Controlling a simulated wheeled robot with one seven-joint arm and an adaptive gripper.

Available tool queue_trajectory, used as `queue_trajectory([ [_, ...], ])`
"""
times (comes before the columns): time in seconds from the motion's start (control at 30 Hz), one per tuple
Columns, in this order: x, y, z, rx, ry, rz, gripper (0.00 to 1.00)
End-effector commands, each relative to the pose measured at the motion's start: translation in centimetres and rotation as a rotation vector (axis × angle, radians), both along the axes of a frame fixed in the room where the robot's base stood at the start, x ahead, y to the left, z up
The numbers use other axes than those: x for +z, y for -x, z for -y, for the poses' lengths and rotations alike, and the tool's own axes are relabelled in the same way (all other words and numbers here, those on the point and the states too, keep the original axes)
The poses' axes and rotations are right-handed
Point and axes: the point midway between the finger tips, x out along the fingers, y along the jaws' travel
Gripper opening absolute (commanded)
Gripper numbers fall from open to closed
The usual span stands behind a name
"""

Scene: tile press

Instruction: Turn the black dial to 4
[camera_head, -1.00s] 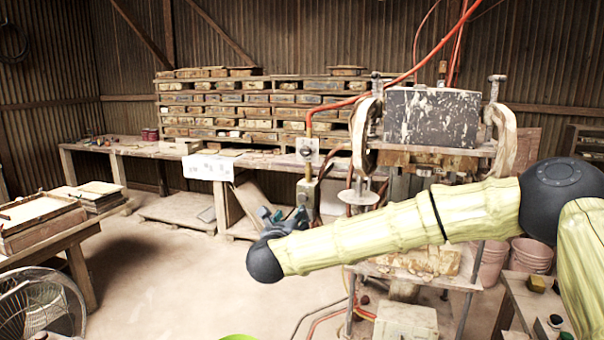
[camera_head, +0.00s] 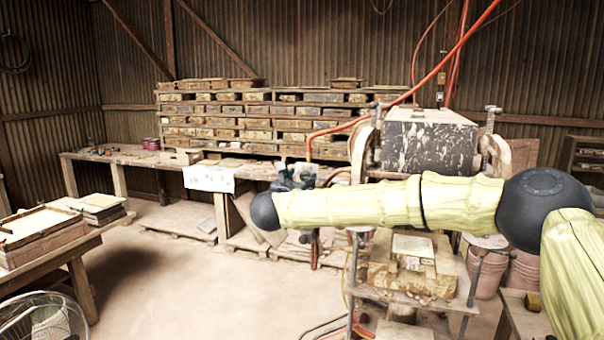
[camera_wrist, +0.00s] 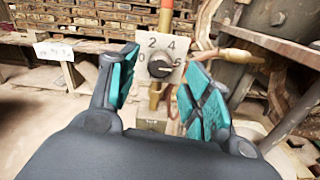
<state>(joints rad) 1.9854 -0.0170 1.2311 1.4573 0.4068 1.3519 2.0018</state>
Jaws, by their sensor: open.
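The black dial (camera_wrist: 159,70) sits on a pale square plate (camera_wrist: 150,45) in the wrist view. The plate carries the marks 0, 2, 4 and one at the right that looks like 6. I cannot tell for certain which mark the dial points to. My gripper (camera_wrist: 160,88) is open, with teal finger pads on the left and right of the dial plate. The fingers appear apart from the dial. In the head view my gripper (camera_head: 297,177) is in front of the plate (camera_head: 303,171) and hides most of it, including the dial.
The tile press (camera_head: 428,138) stands just right of the dial, with pipes around it. A workbench (camera_head: 130,158) and brick-filled shelves (camera_head: 240,110) are behind. A table with trays (camera_head: 45,235) is at the left. Open floor lies at the left centre.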

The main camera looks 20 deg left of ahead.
Motion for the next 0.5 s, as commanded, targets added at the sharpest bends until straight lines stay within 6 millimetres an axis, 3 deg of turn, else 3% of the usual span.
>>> queue_trajectory([
  [0.2, 0.1, -1.9, 0.0, -0.001, -0.001, -0.001, 0.49],
  [0.5, -0.1, -2.3, 0.0, 0.0, 0.0, -0.001, 0.49],
])
